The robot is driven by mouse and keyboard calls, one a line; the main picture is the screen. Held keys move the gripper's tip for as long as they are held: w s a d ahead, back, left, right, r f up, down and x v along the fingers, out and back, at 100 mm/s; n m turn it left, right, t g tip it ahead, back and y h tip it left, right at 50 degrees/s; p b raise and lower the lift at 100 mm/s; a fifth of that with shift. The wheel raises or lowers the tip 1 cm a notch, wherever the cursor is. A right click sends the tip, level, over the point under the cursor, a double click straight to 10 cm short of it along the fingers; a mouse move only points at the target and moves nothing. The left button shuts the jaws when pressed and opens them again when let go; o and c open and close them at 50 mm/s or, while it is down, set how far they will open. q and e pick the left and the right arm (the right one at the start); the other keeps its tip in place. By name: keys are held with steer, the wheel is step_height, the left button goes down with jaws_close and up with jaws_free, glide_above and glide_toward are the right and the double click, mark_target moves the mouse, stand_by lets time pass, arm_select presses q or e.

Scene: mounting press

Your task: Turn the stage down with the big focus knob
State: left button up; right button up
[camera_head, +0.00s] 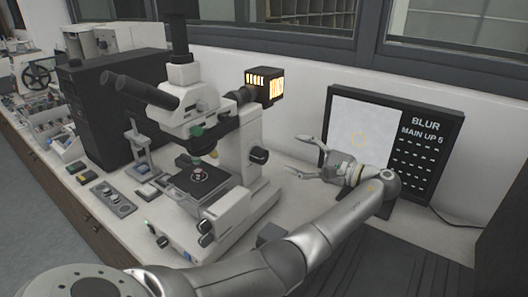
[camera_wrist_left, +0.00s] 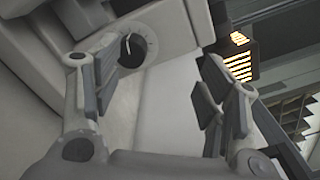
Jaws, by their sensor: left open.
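The microscope stands in the middle of the bench, with its black stage (camera_head: 178,183) under the objectives and a small round sample on it. A round black knob (camera_head: 259,155) sits on the right side of its stand. My right gripper is not in view.
A screen (camera_head: 362,135) reading "BLUR MAIN UP 5" stands behind my left gripper. A glowing lamp housing (camera_head: 264,84) juts from the microscope's back. Smaller dark knobs (camera_head: 205,233) sit low on its base. A black box (camera_head: 105,112) and small parts crowd the left.

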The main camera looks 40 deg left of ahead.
mark_target(265, 158)
arm_select(q)
step_height(265, 158, down, 6)
steer(key=a+m, duration=0.2)
steer(key=m, duration=0.6)
steer(key=a+p, duration=0.1)
steer(key=a, duration=0.2)
steer(key=a+p, duration=0.1)
steer(key=a, duration=0.2)
steer(key=a+p, duration=0.1)
steer(key=a, duration=0.2)
steer(key=shift+s+a+r, duration=0.2)
steer(key=shift+s+a, duration=0.05)
steer(key=shift+a, duration=0.1)
steer(key=shift+a+f, duration=0.15)
steer(key=shift+a, duration=0.55)
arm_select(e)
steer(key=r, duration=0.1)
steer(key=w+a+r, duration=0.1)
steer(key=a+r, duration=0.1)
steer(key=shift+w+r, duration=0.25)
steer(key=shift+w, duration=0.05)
arm_select(q)
steer(key=shift+s, duration=0.1)
steer(key=shift+c, duration=0.3)
steer(key=c, duration=0.9)
steer(key=shift+c, duration=0.3)
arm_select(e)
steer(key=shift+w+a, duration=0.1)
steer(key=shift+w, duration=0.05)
